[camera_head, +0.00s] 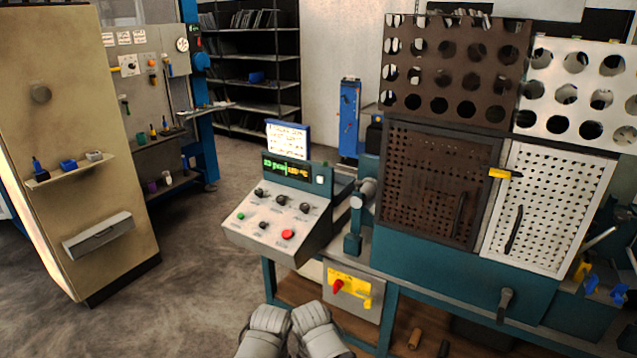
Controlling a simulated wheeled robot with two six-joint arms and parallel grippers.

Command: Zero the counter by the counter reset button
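The control panel (275,222) stands left of the press, with a sloping face. Its display (286,169) shows green and amber characters, too small to read surely. A small pale button (320,180) sits at the right end of the display; its label cannot be read. On the sloping face are several black knobs (281,200), a green button (240,216) and a red button (288,234). My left gripper (268,320) and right gripper (310,318) are side by side at the bottom edge, below and apart from the panel. Their fingers cannot be made out.
A white sheet on a blue-edged board (288,139) stands above the panel. A beige cabinet (75,150) stands left. The floor between is clear.

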